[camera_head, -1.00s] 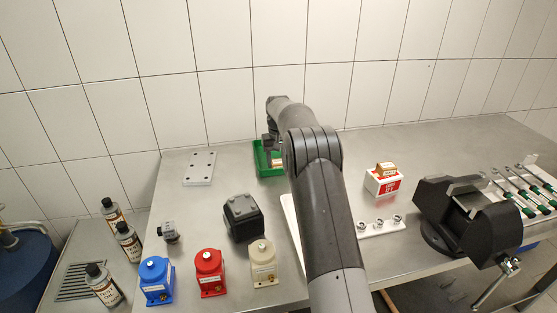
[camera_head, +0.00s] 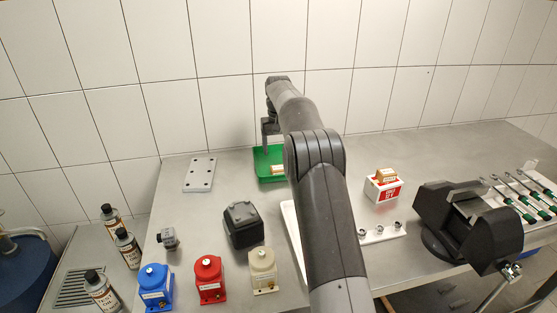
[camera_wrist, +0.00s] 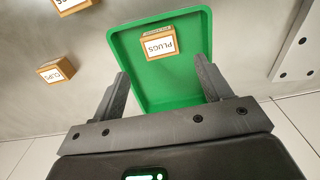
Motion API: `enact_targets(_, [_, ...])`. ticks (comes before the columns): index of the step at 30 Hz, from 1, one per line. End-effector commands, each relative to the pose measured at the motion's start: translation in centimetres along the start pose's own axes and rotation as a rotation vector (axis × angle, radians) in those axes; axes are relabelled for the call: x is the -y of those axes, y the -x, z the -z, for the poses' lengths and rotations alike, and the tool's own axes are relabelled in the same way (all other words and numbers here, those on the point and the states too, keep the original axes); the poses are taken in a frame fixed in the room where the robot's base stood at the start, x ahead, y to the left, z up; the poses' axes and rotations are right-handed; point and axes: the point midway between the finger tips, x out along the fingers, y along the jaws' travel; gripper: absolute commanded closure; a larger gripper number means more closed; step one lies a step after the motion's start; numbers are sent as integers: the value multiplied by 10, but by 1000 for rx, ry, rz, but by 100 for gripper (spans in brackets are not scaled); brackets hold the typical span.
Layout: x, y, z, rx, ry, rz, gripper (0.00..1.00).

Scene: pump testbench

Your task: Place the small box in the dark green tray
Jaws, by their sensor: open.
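The dark green tray (camera_head: 261,158) stands at the back of the steel table, partly hidden by my arm in the head view. It also fills the middle of the wrist view (camera_wrist: 185,90). A small box labelled PLUGS (camera_wrist: 162,44) lies inside the tray, near its edge in the wrist view; it also shows in the head view (camera_head: 277,169). My gripper (camera_wrist: 161,68) is open and empty. Its two fingers are spread over the tray, apart from the box. In the head view my gripper (camera_head: 266,148) hangs above the tray.
A small box labelled CLIPS (camera_wrist: 57,71) and another small box (camera_wrist: 72,4) lie outside the tray. A further box (camera_head: 386,175) sits on a red-and-white box (camera_head: 383,190). A grey plate (camera_head: 199,174) lies left of the tray. A black vise (camera_head: 465,225) stands at the right.

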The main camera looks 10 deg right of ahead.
Motion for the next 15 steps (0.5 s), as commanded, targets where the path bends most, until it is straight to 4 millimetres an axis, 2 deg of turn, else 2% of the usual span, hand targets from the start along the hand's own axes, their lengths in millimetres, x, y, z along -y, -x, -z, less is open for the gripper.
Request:
enact_targets(3, [0, 20, 0, -1, 0, 0, 29])
enact_targets(10, [0, 42, -3, -4, 0, 0, 29])
enact_targets(15, [3, 76, -24, -37, -1, 0, 29])
